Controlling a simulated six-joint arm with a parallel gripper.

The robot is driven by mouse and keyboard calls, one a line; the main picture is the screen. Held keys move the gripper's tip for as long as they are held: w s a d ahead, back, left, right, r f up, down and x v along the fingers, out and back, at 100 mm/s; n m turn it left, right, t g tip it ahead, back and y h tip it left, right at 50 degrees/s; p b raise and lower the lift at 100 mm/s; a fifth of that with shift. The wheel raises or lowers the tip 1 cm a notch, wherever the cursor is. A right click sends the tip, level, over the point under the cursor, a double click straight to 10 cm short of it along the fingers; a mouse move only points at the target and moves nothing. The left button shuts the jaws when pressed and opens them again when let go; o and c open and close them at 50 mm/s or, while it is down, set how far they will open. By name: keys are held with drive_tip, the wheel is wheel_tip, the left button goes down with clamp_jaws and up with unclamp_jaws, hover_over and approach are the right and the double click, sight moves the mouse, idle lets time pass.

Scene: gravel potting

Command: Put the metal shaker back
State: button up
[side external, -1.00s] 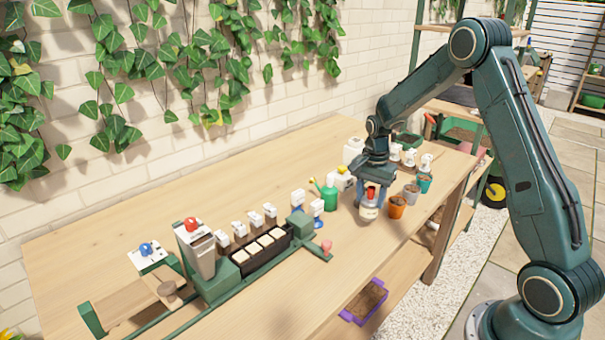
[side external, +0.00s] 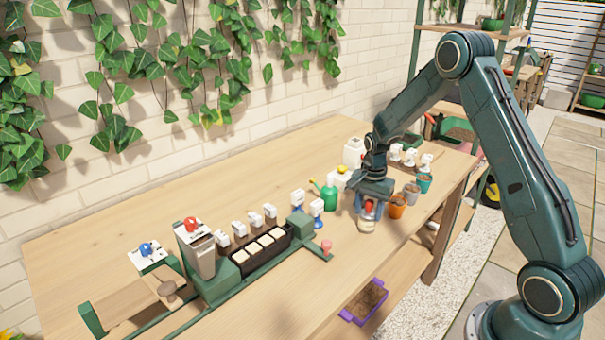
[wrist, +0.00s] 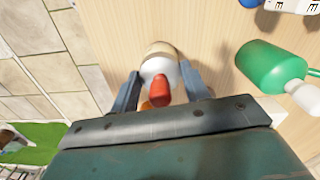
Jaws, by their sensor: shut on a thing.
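My gripper (side external: 368,212) is low over the right part of the wooden table. Its fingers are shut on a pale bottle (side external: 366,226) with a red top (side external: 368,207). In the wrist view the bottle (wrist: 160,56) sits between the two fingers (wrist: 160,90), its red top toward the palm. I cannot tell whether its base touches the table. No plainly metal shaker shows; I cannot tell whether this bottle is the one meant.
An orange pot (side external: 397,206), a grey pot (side external: 411,193) and a teal pot (side external: 424,182) stand close right of my gripper. A green watering can (side external: 328,197) stands to the left. A green rig (side external: 215,285) fills the left table; the front middle is clear.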

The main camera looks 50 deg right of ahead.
drive_tip(key=o, duration=0.9)
drive_tip(key=shift+c, duration=0.2)
wheel_tip(320, 180, up, 12)
drive_tip(key=shift+r, duration=0.1)
idle(0.5)
